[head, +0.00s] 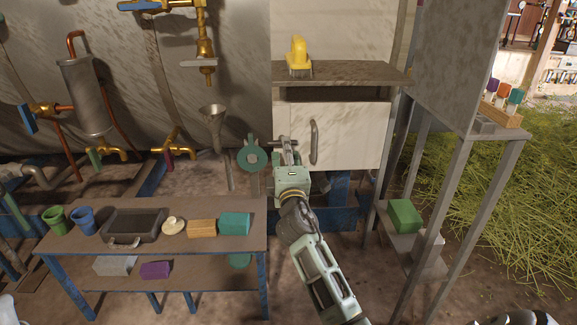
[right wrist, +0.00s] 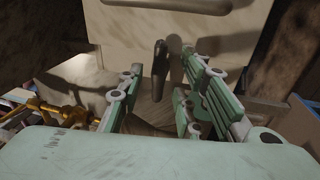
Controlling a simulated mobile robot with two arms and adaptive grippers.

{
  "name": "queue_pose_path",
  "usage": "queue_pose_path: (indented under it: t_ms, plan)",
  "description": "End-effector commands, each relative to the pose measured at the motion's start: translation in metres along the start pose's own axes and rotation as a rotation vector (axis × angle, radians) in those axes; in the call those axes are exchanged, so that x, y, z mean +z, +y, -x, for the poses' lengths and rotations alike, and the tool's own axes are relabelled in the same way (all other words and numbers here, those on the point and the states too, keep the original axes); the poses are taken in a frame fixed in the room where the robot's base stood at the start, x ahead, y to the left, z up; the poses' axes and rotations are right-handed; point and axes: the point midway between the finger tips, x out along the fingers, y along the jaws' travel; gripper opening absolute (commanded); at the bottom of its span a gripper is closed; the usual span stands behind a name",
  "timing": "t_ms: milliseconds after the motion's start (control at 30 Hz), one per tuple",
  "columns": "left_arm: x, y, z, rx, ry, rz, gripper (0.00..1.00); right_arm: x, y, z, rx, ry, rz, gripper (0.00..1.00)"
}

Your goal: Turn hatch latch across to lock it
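The pale hatch door (head: 350,135) of the cabinet is closed, with a vertical grey handle (head: 313,142) on it. My right gripper (head: 287,148) is in front of the door's left edge, just left of that handle. In the right wrist view, a dark upright bar (right wrist: 159,68), which looks like the hatch latch, stands ahead of and between the two fingers. My right gripper's fingers (right wrist: 159,100) are apart with nothing held between them. I cannot tell whether either finger touches the bar. In the head view the gripper hides the latch area.
A brown shelf (head: 350,73) with a yellow object (head: 298,57) sits above the door. A low table (head: 70,238) with cups, a tray and blocks stands at left. A grey-legged stand (head: 458,160) rises at right. A teal disc (head: 252,157) is just left of the gripper.

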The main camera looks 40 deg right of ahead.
Motion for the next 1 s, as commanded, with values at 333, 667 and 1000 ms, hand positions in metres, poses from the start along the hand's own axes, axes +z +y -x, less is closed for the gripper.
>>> queue_pose_path:
  t_ms: [333,667,1000]
  plan:
    - [0.0,0.0,0.0,0.0,0.0,0.0,0.7,0.001,-0.001,0.074,-0.003,-0.001,-0.002,0.32]
    - [0.0,0.0,0.0,0.0,0.0,0.0,0.7,0.001,0.0,0.104,-0.001,-0.001,-0.002,0.32]
    - [0.0,0.0,0.0,0.001,0.0,-0.001,0.7,0.001,0.0,0.104,0.0,-0.001,-0.002,0.32]
